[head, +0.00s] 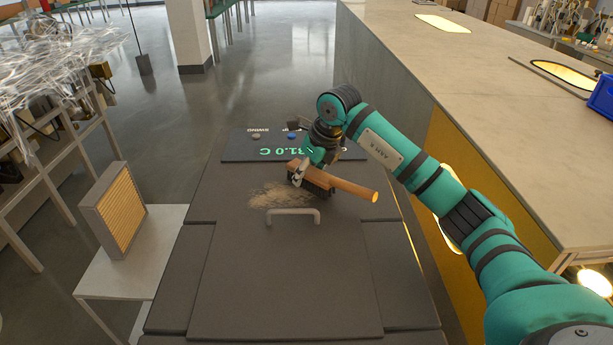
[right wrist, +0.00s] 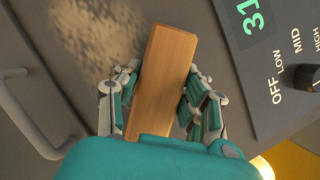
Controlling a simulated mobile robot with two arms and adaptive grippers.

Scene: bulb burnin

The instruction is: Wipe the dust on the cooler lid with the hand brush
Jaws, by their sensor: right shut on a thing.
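The hand brush (head: 349,189) has a wooden back and handle with dark bristles underneath. My right gripper (head: 299,176) is shut on the brush, and in the right wrist view its fingers close on both sides of the wooden block (right wrist: 164,80). The dust (head: 270,196) is a tan patch on the dark cooler lid (head: 280,270), just left of the brush; it also shows in the right wrist view (right wrist: 95,35). The bristles are at or very near the lid; I cannot tell if they touch. My left gripper is not in view.
A grey lid handle (head: 293,212) stands just in front of the dust. A control panel (head: 240,146) with knobs and a "31.0 C" display lies behind. A white side table (head: 130,265) with a framed filter (head: 113,210) stands left; a long counter (head: 480,110) is right.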

